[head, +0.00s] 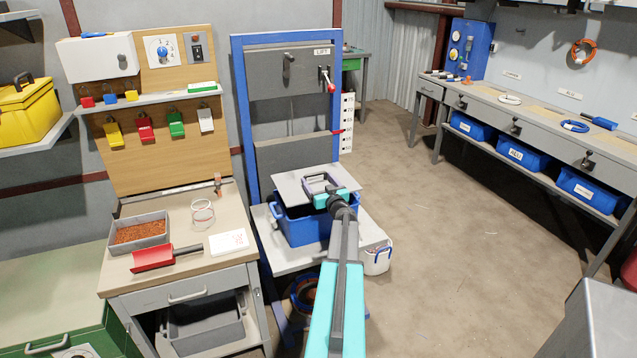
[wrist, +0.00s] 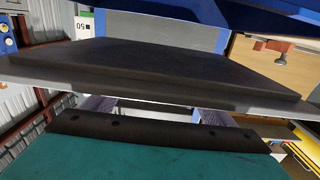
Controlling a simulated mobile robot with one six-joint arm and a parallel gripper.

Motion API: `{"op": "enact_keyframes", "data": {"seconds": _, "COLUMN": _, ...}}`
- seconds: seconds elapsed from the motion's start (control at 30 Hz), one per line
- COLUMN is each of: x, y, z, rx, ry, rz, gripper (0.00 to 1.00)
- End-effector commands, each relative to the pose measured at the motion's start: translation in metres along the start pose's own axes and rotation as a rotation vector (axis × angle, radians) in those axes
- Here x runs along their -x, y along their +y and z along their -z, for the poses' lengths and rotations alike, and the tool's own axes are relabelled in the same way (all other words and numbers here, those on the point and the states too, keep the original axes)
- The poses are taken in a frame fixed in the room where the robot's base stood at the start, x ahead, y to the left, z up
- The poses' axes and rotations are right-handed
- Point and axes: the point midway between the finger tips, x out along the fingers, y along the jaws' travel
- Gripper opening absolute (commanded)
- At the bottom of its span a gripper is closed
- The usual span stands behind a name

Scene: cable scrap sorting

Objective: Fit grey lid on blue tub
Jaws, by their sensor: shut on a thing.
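The grey lid (head: 292,187) is a flat square plate with a raised handle (head: 318,180). My gripper (head: 325,194) is shut on this handle and holds the lid above the blue tub (head: 305,232). The tub's front wall and part of its rim show below the lid; a dark gap shows between them at the left. The lid looks turned a little against the tub. In the wrist view the lid (wrist: 150,72) spans the picture as a dark plate. My fingers show below it there, but their grip on the handle is partly hidden.
The tub stands on a pale shelf (head: 280,262) of the blue lift frame (head: 240,110). A workbench with a grey tray (head: 140,243) and red scoop (head: 153,258) is at left. The floor right is clear.

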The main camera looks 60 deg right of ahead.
Motion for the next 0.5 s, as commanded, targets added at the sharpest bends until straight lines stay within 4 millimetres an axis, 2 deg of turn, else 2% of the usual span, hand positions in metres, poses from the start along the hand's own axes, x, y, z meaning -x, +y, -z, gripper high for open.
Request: {"op": "enact_keyframes", "data": {"seconds": 0.5, "x": 0.000, "y": 0.001, "z": -0.028, "rx": 0.000, "ry": 0.001, "rz": -0.001, "gripper": 0.48}}
